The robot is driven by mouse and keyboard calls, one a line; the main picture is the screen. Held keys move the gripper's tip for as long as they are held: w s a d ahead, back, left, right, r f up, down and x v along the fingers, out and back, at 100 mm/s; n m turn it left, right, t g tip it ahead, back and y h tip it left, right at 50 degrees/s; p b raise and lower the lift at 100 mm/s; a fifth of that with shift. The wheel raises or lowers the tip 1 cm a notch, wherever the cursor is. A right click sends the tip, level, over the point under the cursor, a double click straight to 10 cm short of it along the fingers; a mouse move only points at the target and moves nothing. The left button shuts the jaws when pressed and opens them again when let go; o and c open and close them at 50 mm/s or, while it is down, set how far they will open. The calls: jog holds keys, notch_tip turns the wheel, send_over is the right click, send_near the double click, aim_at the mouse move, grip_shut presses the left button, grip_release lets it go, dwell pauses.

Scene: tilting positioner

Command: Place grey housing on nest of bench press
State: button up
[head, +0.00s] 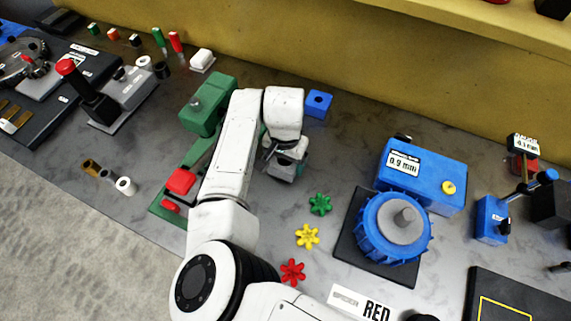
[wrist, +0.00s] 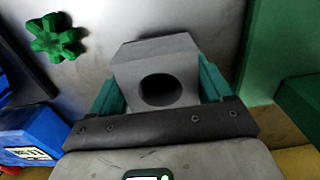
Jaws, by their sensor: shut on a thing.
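The grey housing (wrist: 153,62) is a block with a sloped top and a round dark hole, seen in the wrist view. My gripper (wrist: 158,90) is shut on it, one teal finger on each side. In the head view my gripper (head: 286,163) hangs over the bench, right of a green machine (head: 207,104) with red parts; the housing there is small and partly hidden. A grey-based device with a black column and red knob (head: 66,67) stands at the far left. I cannot tell for certain which device is the bench press, and no nest is clearly visible.
A small blue block (head: 318,103) stands behind my gripper. Green (head: 320,204), yellow (head: 307,236) and red (head: 292,272) star-shaped pieces lie to its front right. A blue machine (head: 425,175) with a round blue wheel stands at right. Bare bench separates my gripper from it.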

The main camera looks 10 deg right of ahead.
jog(key=shift+f+p, duration=0.3)
jog(key=shift+f, duration=0.85)
jog(key=shift+f, duration=0.15)
jog(key=o, duration=1.8)
jog(key=shift+s, duration=0.1)
